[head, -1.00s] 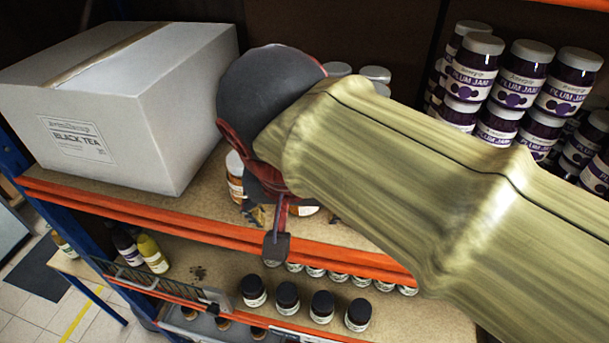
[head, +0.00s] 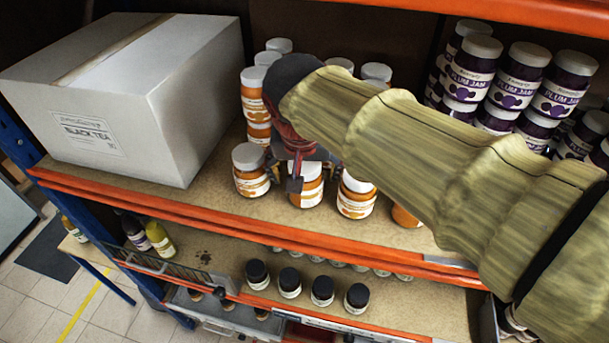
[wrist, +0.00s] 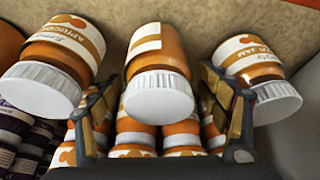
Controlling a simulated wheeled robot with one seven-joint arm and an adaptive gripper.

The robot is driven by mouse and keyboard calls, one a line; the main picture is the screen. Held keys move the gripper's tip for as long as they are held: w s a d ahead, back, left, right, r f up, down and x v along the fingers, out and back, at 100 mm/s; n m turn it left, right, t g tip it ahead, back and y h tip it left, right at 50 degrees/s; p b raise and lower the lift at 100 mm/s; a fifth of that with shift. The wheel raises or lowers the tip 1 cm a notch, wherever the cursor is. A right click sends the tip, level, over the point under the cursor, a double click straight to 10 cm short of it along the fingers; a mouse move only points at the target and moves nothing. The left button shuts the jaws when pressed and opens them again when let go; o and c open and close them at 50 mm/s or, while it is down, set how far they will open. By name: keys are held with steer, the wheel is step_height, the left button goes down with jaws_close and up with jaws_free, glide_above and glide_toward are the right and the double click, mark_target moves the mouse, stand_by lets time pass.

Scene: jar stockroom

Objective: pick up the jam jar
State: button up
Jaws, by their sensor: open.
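Orange apricot jam jars with white lids stand on the upper shelf. One front jam jar (head: 307,192) is partly hidden behind my gripper (head: 296,165) in the head view. In the wrist view, which looks upside down, a jam jar (wrist: 158,60) shows in the middle, lid toward me, between the two spread fingers of my gripper (wrist: 156,92). The fingers are open, with gaps on both sides of this jar. Another orange jar (wrist: 55,65) is beside the left finger and one (wrist: 255,75) beside the right finger. Whether the fingers touch these is unclear.
A large white Black Tea box (head: 130,95) stands left of the jars. Stacked plum jam jars (head: 515,85) are on the right, behind my arm. More orange jars (head: 256,100) stand behind the front row. An orange shelf beam (head: 220,225) edges the front. Dark-lidded jars (head: 290,282) stand below.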

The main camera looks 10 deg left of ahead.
steer(key=shift+w+f, duration=0.15)
steer(key=shift+f, duration=0.3)
steer(key=shift+c, duration=0.6)
steer(key=c, duration=1.7)
steer(key=shift+r, duration=0.1)
steer(key=shift+c, duration=0.6)
